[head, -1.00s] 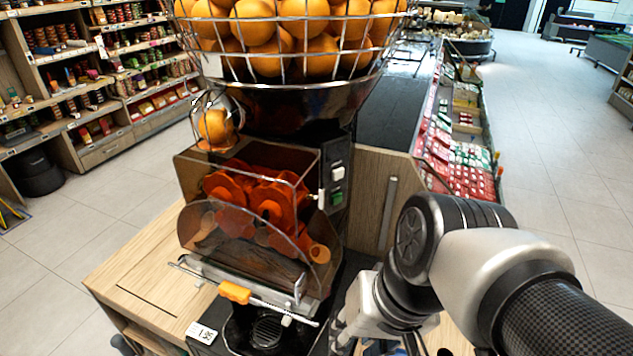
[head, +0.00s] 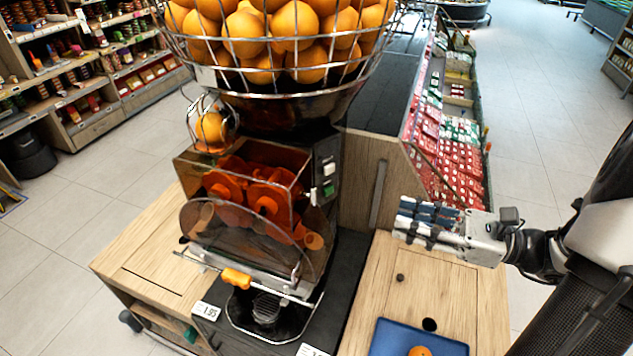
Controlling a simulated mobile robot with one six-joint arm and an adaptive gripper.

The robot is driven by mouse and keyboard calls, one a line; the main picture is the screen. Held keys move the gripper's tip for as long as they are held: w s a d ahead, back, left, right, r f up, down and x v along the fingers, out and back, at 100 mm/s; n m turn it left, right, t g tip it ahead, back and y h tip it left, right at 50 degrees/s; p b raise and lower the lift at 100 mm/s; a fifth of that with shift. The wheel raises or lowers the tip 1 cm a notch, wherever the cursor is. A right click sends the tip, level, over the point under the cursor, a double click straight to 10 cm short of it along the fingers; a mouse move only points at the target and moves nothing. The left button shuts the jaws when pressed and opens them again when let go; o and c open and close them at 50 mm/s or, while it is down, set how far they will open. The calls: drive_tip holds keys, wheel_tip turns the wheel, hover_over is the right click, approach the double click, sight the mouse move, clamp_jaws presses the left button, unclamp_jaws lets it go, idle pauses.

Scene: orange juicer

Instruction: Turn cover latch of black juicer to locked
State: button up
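The black juicer (head: 296,112) stands on the counter with a clear front cover (head: 245,238) over its orange pressing parts (head: 250,192). A small pale piece (head: 313,196) sits at the cover's upper right edge, beside the switch panel; it may be the cover latch, but its position is too small to read. My gripper (head: 402,219) is to the right of the juicer, above the wooden counter, with its fingers pointing left towards the machine. It is apart from the juicer and holds nothing I can see. The gap between its fingers is unclear.
A wire basket of oranges (head: 285,75) tops the juicer. A blue tray (head: 395,338) with an orange lies on the right counter (head: 385,275). The space between my gripper and the juicer is clear.

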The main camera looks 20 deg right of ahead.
sight(316, 195)
drive_tip(key=b+x, duration=0.1)
drive_tip(key=x, duration=1.6)
drive_tip(key=shift+a+f, duration=0.1)
drive_tip(key=shift+a, duration=0.05)
drive_tip(key=shift+c, duration=0.5)
clamp_jaws()
